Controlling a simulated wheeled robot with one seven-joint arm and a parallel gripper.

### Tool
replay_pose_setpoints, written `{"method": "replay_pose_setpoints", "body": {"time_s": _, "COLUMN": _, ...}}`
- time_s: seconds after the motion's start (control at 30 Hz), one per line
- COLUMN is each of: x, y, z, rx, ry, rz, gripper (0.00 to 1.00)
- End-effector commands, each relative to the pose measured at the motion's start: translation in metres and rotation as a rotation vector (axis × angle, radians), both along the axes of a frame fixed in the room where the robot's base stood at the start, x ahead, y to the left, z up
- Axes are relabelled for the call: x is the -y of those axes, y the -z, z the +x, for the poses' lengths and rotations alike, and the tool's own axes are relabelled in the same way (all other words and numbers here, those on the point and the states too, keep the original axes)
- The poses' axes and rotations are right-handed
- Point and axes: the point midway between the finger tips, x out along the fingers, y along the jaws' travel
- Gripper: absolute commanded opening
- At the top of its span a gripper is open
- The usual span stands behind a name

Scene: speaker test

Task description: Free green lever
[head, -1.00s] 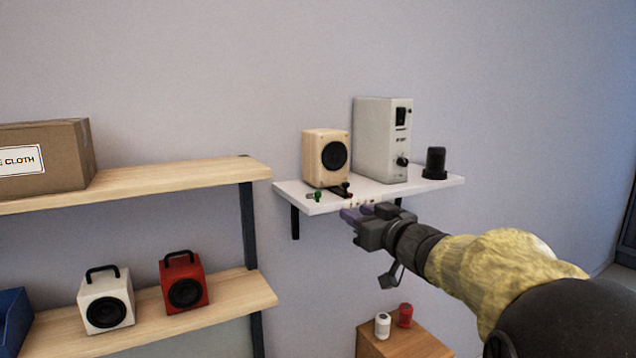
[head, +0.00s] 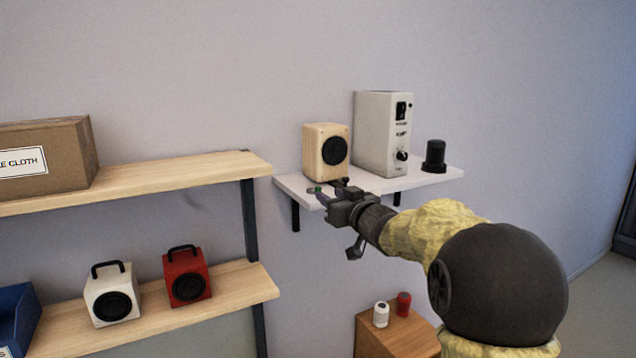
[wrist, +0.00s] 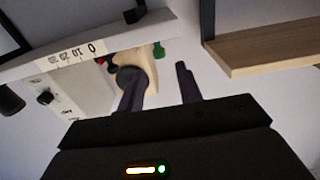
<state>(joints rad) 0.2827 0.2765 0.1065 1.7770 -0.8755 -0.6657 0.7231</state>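The small green lever (head: 316,190) is at the front left of the white wall shelf (head: 440,176), in front of the wooden speaker (head: 318,158). In the wrist view, which is tilted over, the green lever (wrist: 159,51) shows just beyond the fingertips, beside the shelf's edge. My gripper (wrist: 160,68) is open, with a gap between its two dark fingers and nothing seen between them. In the head view my gripper (head: 328,194) is at the shelf's front edge, close to the lever, and hides part of the shelf front. I cannot tell whether it touches the lever.
A grey box with a switch and knob (head: 382,130) and a black cylinder (head: 434,156) stand on the wall shelf. A wooden rack (head: 235,166) on the left holds a carton (head: 60,165), a white speaker (head: 110,297) and a red speaker (head: 187,277). The shelf front carries a number scale (wrist: 75,53).

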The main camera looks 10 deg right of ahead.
Motion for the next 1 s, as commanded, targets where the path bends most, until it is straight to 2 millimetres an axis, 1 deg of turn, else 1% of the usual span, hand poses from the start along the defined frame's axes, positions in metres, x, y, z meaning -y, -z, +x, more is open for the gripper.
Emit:
{"method": "replay_pose_setpoints", "body": {"time_s": 0.03, "x": -0.004, "y": -0.002, "z": 0.009, "rx": -0.001, "ry": -0.002, "rz": 0.001, "gripper": 0.35}}
{"method": "replay_pose_setpoints", "body": {"time_s": 0.1, "x": -0.007, "y": -0.002, "z": 0.020, "rx": -0.003, "ry": -0.002, "rz": 0.001, "gripper": 0.35}}
{"method": "replay_pose_setpoints", "body": {"time_s": 0.3, "x": -0.017, "y": -0.003, "z": 0.049, "rx": -0.001, "ry": -0.001, "rz": 0.001, "gripper": 0.35}}
{"method": "replay_pose_setpoints", "body": {"time_s": 0.4, "x": -0.020, "y": -0.002, "z": 0.060, "rx": -0.002, "ry": -0.001, "rz": 0.000, "gripper": 0.35}}
{"method": "replay_pose_setpoints", "body": {"time_s": 0.57, "x": -0.023, "y": 0.000, "z": 0.069, "rx": -0.001, "ry": 0.000, "rz": 0.000, "gripper": 0.35}}
{"method": "replay_pose_setpoints", "body": {"time_s": 0.83, "x": -0.023, "y": 0.001, "z": 0.070, "rx": -0.001, "ry": 0.000, "rz": 0.000, "gripper": 0.35}}
{"method": "replay_pose_setpoints", "body": {"time_s": 0.97, "x": -0.023, "y": 0.000, "z": 0.070, "rx": -0.001, "ry": 0.000, "rz": 0.000, "gripper": 0.10}}
{"method": "replay_pose_setpoints", "body": {"time_s": 1.0, "x": -0.023, "y": 0.000, "z": 0.070, "rx": -0.001, "ry": 0.000, "rz": 0.000, "gripper": 0.02}}
